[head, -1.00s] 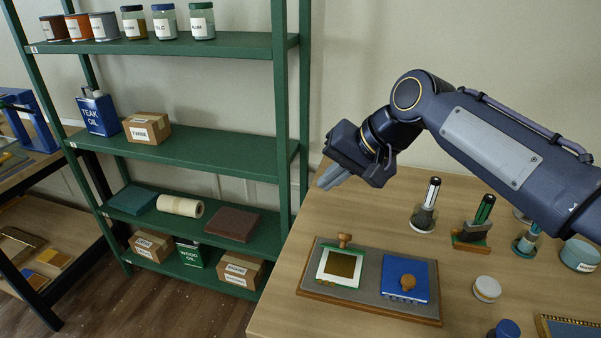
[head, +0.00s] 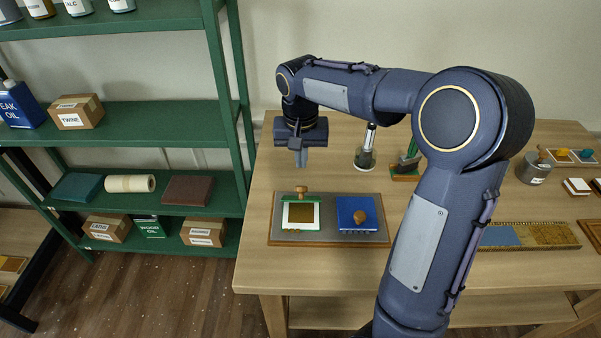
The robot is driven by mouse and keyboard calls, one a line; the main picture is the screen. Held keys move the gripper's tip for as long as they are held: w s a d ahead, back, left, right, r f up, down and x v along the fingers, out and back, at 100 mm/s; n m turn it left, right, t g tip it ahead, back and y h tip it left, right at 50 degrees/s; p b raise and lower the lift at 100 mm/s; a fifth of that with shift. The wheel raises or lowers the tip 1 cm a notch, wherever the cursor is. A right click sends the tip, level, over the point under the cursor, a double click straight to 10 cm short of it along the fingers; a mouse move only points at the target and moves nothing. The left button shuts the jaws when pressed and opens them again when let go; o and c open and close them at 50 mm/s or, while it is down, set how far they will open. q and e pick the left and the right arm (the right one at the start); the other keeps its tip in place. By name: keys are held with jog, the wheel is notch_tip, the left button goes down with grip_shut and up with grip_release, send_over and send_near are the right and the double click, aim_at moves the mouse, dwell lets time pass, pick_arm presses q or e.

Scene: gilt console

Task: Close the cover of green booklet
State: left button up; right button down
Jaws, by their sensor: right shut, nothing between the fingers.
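The green booklet (head: 301,215) lies on the left half of a grey, wood-edged board on the table. Its inner face shows white around a gold-brown panel, and its green cover (head: 302,199) stands up at the far edge with a wooden knob on it. A blue booklet (head: 358,214) with a wooden knob lies shut to its right. My right gripper (head: 300,163) is shut and empty, pointing down above the table just beyond the green booklet, apart from it. My left gripper is not in view.
The board (head: 330,240) sits near the front left of the wooden table (head: 258,200). Behind it stand a jar with a marker (head: 366,150) and a green-handled tool on a stand (head: 407,165). A green shelf (head: 150,130) is at left. My right arm hides part of the table.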

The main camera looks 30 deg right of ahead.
aim_at(301, 192)
jog(key=shift+s+a+f, duration=0.35)
jog(key=shift+s+f, duration=0.2)
jog(key=shift+f, duration=0.15)
jog(key=shift+s+a+f, duration=0.3)
jog(key=shift+s+f, duration=0.25)
jog(key=shift+f, duration=0.1)
jog(key=shift+s+a+f+b, duration=0.1)
jog(key=shift+s+f+b, duration=0.15)
jog(key=shift+b, duration=0.25)
jog(key=s+a+f+t+h+b, duration=0.1)
jog(key=s+t+b, duration=0.1)
jog(key=b, duration=0.5)
jog(key=s+a+f+t+h+b, duration=0.1)
jog(key=f+t+h+b, duration=0.1)
jog(key=b, duration=0.6)
jog(key=s+a+f+t+h+b, duration=0.1)
jog(key=s+f+t+b, duration=0.1)
jog(key=b, duration=0.5)
jog(key=shift+s+a+f+t, duration=0.15)
jog(key=shift+s+a+t, duration=0.15)
jog(key=shift+t, duration=0.3)
jog(key=shift+s+h+b, duration=0.1)
jog(key=shift+h+b, duration=0.2)
jog(key=shift+b, duration=0.4)
jog(key=shift+d, duration=0.1)
